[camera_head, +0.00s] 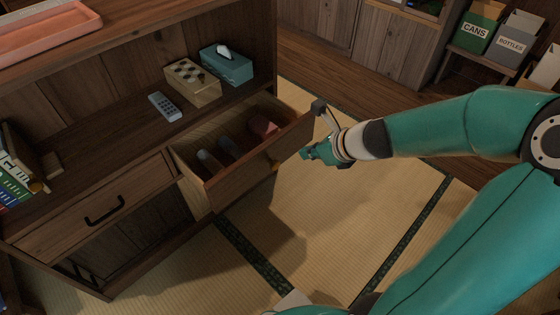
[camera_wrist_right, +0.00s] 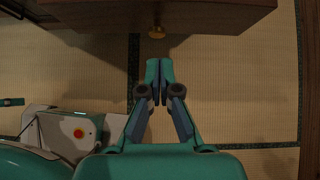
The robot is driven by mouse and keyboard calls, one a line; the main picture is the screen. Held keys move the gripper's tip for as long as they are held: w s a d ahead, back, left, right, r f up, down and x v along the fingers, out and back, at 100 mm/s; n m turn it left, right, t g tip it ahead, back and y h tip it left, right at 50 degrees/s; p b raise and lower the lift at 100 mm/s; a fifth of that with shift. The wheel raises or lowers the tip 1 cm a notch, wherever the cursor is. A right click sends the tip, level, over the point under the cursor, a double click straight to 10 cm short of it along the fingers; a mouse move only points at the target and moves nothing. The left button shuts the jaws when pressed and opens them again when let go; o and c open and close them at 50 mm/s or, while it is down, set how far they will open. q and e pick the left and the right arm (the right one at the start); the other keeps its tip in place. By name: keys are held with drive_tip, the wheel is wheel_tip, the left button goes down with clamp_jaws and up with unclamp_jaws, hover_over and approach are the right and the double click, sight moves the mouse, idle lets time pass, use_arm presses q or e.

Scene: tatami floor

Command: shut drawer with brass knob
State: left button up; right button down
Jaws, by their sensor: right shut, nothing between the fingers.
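The open drawer (camera_head: 235,178) sticks out from the wooden cabinet in the head view, with several items lying inside. Its brass knob (camera_wrist_right: 157,32) shows on the drawer front (camera_wrist_right: 200,18) in the right wrist view; in the head view the knob (camera_head: 276,166) is a small yellowish spot on the front. My right gripper (camera_wrist_right: 159,64) is shut and empty, pointing at the drawer front just short of the knob. In the head view the right gripper (camera_head: 308,152) is beside the front's far end. My left gripper is not in view.
Beside the open drawer is a closed drawer with a black handle (camera_head: 104,210). On the shelf above are a remote (camera_head: 165,106), a checkered box (camera_head: 192,86) and a tissue box (camera_head: 227,66). Tatami floor (camera_head: 330,210) in front is clear. Bins (camera_head: 474,30) stand at the back right.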

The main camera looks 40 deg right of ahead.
drive_tip(key=b, duration=0.5)
approach(272, 147)
wheel_tip(272, 147, down, 4)
drive_tip(key=w, duration=0.3)
drive_tip(key=shift+w+a+f+m, duration=0.2)
drive_tip(key=shift+w+a+m, duration=0.15)
drive_tip(key=shift+w, duration=0.25)
